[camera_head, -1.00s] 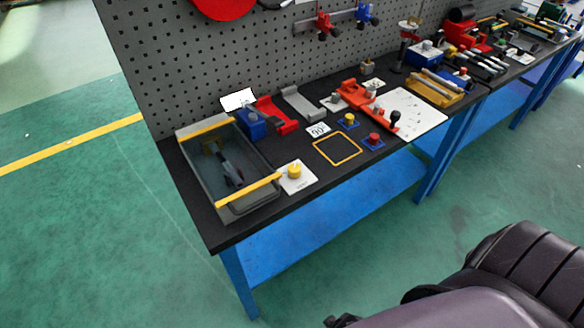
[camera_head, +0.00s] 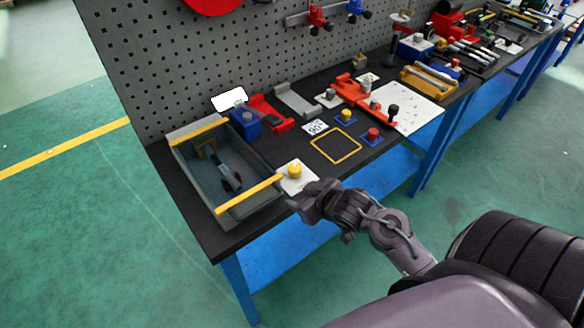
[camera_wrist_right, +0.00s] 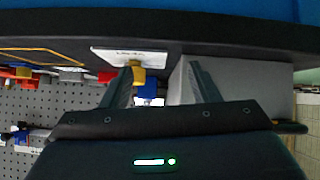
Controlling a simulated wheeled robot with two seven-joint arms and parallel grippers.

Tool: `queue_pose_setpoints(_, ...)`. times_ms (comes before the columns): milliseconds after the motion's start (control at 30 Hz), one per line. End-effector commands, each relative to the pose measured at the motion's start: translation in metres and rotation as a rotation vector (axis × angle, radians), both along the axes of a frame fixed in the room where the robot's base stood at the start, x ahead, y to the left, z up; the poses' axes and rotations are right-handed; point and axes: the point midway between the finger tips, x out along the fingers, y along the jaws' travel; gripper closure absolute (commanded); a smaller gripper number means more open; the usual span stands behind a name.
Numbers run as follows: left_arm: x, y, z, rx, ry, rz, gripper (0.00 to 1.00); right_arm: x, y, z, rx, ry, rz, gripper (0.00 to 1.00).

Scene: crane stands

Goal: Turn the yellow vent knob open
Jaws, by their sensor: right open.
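The yellow vent knob (camera_head: 294,171) stands on a white plate (camera_head: 301,184) near the bench's front edge, just right of the grey bin. My right gripper (camera_head: 294,204) is at the bench's front edge, a little in front of the plate and apart from the knob. In the right wrist view the picture is upside down; the knob (camera_wrist_right: 138,75) and its plate (camera_wrist_right: 130,57) appear beyond the fingers. My right gripper (camera_wrist_right: 163,80) is open there, with nothing between its fingers. My left gripper is not in view.
The grey bin (camera_head: 184,165) with yellow bars stands left of the knob. A yellow square outline (camera_head: 335,146), a blue-based yellow button (camera_head: 346,116) and a red button (camera_head: 373,134) lie to the right. The perforated panel (camera_head: 180,70) rises behind the bench.

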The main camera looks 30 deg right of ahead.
Motion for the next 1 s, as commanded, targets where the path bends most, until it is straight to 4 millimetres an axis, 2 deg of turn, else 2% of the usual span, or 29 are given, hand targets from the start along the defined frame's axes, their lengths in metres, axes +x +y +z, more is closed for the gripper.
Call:
queue_pose_setpoints(200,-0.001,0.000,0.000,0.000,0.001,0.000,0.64,0.018,-0.028,0.006,0.080,-0.135,0.049,0.45)
queue_pose_setpoints(433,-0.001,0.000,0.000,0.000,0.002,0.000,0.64,0.024,-0.050,0.018,0.184,-0.244,0.100,0.45)
queue_pose_setpoints(633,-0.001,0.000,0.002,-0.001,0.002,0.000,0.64,0.036,-0.049,0.018,0.209,-0.265,0.112,0.45)
queue_pose_setpoints(1000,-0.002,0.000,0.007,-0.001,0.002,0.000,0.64,0.086,-0.037,-0.004,0.205,-0.264,0.109,0.45)
